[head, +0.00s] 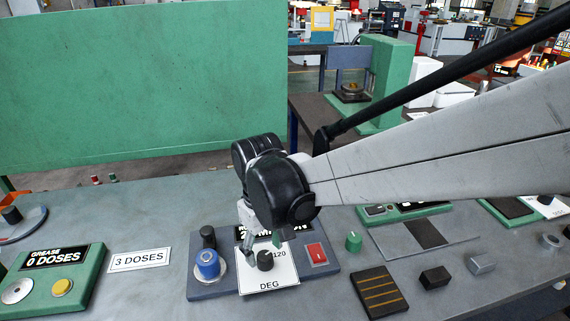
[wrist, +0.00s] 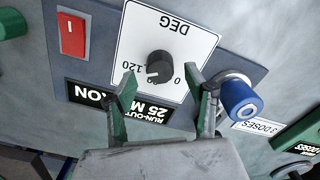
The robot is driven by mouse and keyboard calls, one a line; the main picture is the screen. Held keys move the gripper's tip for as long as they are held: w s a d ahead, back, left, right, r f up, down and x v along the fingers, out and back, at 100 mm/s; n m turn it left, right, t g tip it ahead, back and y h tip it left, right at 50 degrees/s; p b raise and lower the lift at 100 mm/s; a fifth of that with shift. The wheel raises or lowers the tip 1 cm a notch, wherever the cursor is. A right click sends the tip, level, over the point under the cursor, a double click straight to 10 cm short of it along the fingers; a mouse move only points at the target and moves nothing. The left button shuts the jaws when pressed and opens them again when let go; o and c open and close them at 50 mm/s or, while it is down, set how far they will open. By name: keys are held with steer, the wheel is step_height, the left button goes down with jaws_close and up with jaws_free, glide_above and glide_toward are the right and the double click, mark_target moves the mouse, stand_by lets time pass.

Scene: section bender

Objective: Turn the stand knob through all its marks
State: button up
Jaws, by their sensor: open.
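The stand knob is a small black knob (head: 265,261) on a white plate (head: 262,284) marked DEG, with 120 readable. In the wrist view the knob (wrist: 160,67) is on the plate (wrist: 200,42), which appears upside down with 0 at right and 120 at left. A small light mark shows on the knob, but its exact reading is unclear. My gripper (head: 262,243) is over the panel, close to the knob. In the wrist view my gripper (wrist: 161,86) is open and empty, its green-padded fingers spread to either side of the knob with a gap; I see no contact.
A blue knob (head: 207,263) is left of the plate and a red switch (head: 316,253) right. The RUN-OUT display (wrist: 147,108) is partly behind the fingers. A green knob (head: 354,240), dark striped pad (head: 379,292) and grease box (head: 55,278) are on the bench.

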mark_target(265, 255)
step_height(265, 255, up, 9)
steer(key=shift+r, duration=0.15)
stand_by(0.4)
steer(key=s+d+m+t, duration=0.2)
steer(key=d+m, duration=0.1)
steer(key=d, duration=0.6)
steer(key=s+d+m+t, duration=0.2)
steer(key=s+d+m, duration=0.1)
steer(key=d, duration=0.6)
steer(key=s+d+m+t, duration=0.3)
steer(key=d, duration=0.7)
steer(key=shift+s, duration=0.25)
